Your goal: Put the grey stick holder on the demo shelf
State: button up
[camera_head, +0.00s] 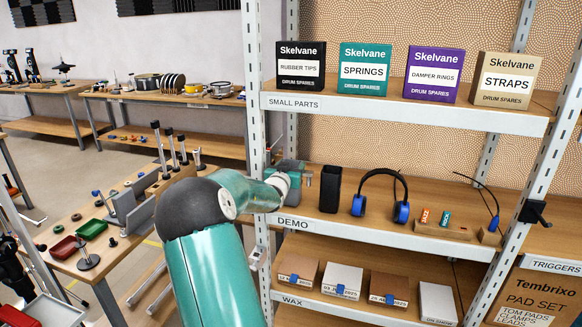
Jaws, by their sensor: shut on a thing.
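The grey stick holder (330,190) is a tall, narrow, very dark box. It is upright at the left part of the demo shelf (345,228), the middle level labelled DEMO. Its base looks at or very near the board; I cannot tell whether it touches. My gripper (312,181) reaches in from the left past the shelf post and is shut on the holder's left side. The fingertips are small and partly hidden, so the exact contact is unclear.
Blue-black headphones (381,195) stand close right of the holder. Farther right are a small wooden stand (441,228) and a headset microphone (491,222). The shelf's left post (257,130) is beside my arm. Boxes (365,70) fill the level above.

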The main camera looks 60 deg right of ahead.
jog(key=shift+f, duration=0.1)
jog(key=o, duration=1.5)
jog(key=shift+c, duration=0.2)
jog(key=s+a, duration=0.2)
jog(key=a, duration=1)
